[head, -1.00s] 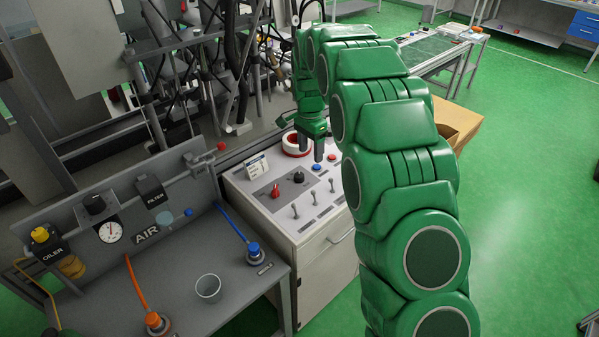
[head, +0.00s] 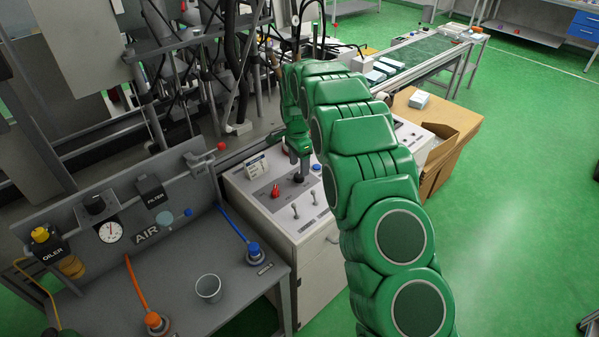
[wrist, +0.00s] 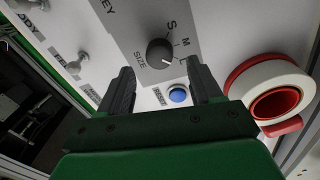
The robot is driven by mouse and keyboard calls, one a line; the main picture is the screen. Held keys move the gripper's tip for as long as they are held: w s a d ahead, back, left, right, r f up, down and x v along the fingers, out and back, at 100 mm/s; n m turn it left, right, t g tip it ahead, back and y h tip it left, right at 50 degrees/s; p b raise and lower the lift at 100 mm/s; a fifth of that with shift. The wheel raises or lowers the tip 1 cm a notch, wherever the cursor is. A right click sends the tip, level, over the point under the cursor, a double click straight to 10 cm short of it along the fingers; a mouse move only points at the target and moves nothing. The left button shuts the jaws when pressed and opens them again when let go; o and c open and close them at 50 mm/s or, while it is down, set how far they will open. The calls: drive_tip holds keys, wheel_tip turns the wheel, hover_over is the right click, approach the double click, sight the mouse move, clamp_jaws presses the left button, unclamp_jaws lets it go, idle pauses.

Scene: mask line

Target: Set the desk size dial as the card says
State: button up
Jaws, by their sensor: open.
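The size dial (wrist: 160,52) is a round black knob on a grey panel, with SIZE, S, M and L printed around it. A pale mark shows on its lower right side, towards the L; its exact setting is hard to read. The dial also shows in the head view (head: 299,178), just below my gripper (head: 299,162). My gripper (wrist: 160,68) is open and empty in the wrist view, its fingers apart, with the dial beyond the gap. A small white card (head: 256,166) stands at the back of the console; its writing is too small to read.
A blue button (wrist: 178,95) sits close to the dial, between the fingers in view. A red knob (head: 275,191) and toggle switches (head: 295,212) share the console top (head: 262,212). A white and red tape roll (wrist: 270,92) lies on the console.

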sight(299, 177)
drive_tip(key=shift+s+d+f, duration=0.1)
drive_tip(key=shift+f, duration=1.85)
drive_tip(key=c, duration=1)
drive_tip(key=shift+c, duration=0.2)
